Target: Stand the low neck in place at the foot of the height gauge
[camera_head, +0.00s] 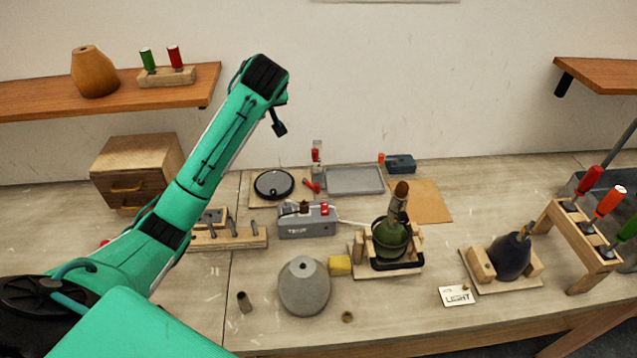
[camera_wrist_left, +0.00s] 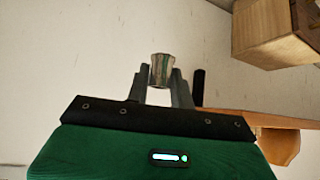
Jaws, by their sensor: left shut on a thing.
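My left gripper (camera_wrist_left: 160,88) is shut on a small metallic, slightly flared neck (camera_wrist_left: 162,66) in the left wrist view. It holds the neck in the air before the pale wall, away from the bench. In the head view my left arm reaches up from the left, and I cannot make out the fingertips or the neck there. A slim upright with red parts (camera_head: 317,155), apparently the height gauge, stands at the back of the bench, left of a grey tray. Its foot is partly hidden. My right gripper is not in view.
A grey tester box (camera_head: 306,220), a grey cone-shaped body (camera_head: 304,288) and a green bottle-shaped body in a wooden cradle (camera_head: 391,240) stand mid-bench. A round black disc (camera_head: 273,184) and a grey tray (camera_head: 354,180) lie behind. A drawer cabinet (camera_head: 137,170) stands at left.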

